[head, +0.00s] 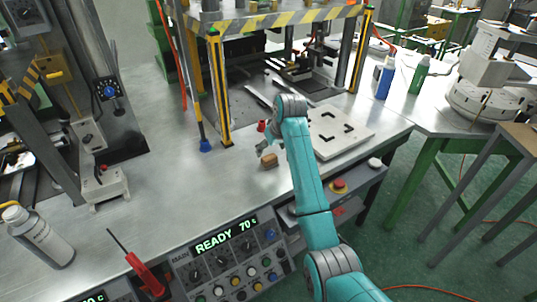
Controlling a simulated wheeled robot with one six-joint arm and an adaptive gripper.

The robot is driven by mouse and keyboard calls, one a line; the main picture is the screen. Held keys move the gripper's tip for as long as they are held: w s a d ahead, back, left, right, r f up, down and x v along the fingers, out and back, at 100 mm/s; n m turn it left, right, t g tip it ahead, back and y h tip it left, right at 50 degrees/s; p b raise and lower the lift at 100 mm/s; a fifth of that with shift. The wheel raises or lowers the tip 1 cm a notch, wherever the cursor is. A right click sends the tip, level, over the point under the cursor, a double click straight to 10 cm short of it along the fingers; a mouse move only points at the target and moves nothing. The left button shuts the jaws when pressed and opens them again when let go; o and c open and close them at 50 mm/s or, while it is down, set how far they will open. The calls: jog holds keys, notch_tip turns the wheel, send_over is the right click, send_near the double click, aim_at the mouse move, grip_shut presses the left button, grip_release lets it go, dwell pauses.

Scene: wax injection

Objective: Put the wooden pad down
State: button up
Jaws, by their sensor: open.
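A small brown wooden pad (269,161) rests on the grey metal bench, left of my arm and a little in front of the press. My gripper (263,148) is just above and beside the pad, at the end of my teal arm. The gripper is small in this view and partly hidden by the wrist. Its jaws are open. Whether a finger touches the pad is too small to tell.
A light square plate with black corner marks (340,130) lies right of my arm. A small red item (261,126) stands behind my gripper. The press frame's yellow-black post (220,95) rises to the left. Bare bench (180,195) lies in front and left.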

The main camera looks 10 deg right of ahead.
jog(key=v, duration=0.6)
jog(key=shift+r, duration=0.25)
jog(key=shift+s, duration=0.15)
